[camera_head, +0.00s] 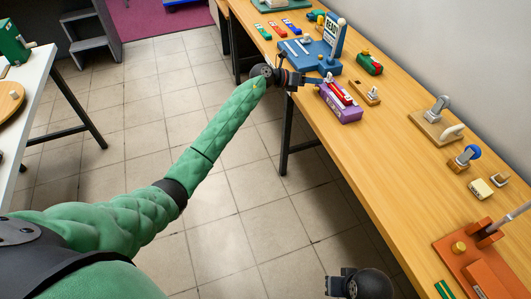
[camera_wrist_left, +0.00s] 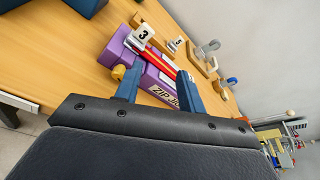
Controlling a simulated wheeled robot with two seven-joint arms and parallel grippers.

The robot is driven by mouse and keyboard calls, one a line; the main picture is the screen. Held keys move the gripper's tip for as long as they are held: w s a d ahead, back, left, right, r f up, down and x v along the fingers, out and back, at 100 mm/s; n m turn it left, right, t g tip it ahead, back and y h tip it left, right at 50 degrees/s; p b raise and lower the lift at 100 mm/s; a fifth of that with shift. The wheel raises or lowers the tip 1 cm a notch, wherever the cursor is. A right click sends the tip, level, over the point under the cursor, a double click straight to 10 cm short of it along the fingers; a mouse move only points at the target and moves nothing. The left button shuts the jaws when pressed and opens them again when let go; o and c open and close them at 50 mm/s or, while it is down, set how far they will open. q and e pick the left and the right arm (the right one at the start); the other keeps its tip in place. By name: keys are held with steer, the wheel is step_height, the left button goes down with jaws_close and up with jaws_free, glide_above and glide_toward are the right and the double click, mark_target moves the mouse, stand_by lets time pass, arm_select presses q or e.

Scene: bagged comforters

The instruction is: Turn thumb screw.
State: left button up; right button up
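No part is plainly marked as the thumb screw. A blue round knob on a small wooden base (camera_head: 465,157) stands on the bench at right, and may be it; a blue knob (camera_wrist_left: 232,81) shows far off in the left wrist view. My left gripper (camera_head: 318,80) is at the bench's front edge, beside the purple box (camera_head: 342,104). In the left wrist view, its blue fingers (camera_wrist_left: 158,90) stand apart, with the purple box lettered "ZIP" (camera_wrist_left: 154,76) beyond them. A yellow knob (camera_wrist_left: 118,72) shows by the left finger. My right gripper (camera_head: 340,284) is partly in view at bottom; its fingers are unclear.
The wooden bench (camera_head: 398,150) holds a blue device (camera_head: 310,55), a green-and-red piece (camera_head: 369,63), a latch board (camera_head: 436,122) and an orange device (camera_head: 478,258). A white table (camera_head: 30,85) stands at left. The tiled floor between is clear.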

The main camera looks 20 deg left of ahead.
arm_select(q)
steer(key=n+t, duration=0.2)
steer(key=n, duration=0.1)
steer(key=shift+s+d+f+t+h, duration=0.1)
steer(key=shift+s+t+h, duration=0.2)
steer(key=shift+s+h, duration=0.1)
steer(key=n+t, duration=0.2)
steer(key=shift+s+a+f+n, duration=0.1)
steer(key=shift+s+a+n, duration=0.1)
steer(key=shift+a+n, duration=0.1)
steer(key=n, duration=0.1)
steer(key=n+t, duration=0.1)
steer(key=a+t, duration=0.1)
steer(key=shift+s+f+n+y, duration=0.25)
steer(key=shift+f+n+y, duration=0.05)
steer(key=shift+n, duration=0.1)
steer(key=s+a+f+n+y, duration=0.3)
steer(key=s+f+n+y, duration=0.1)
steer(key=f+n, duration=0.3)
steer(key=s+a+f+n+t+y+b, duration=0.1)
steer(key=s+a+f+n+y, duration=0.3)
steer(key=s+f+n, duration=0.3)
steer(key=s+a+f+n+y, duration=0.4)
steer(key=s+f+n+y, duration=0.1)
steer(key=f+n, duration=0.3)
steer(key=shift+s+f+y, duration=0.2)
steer(key=shift+f+y, duration=0.4)
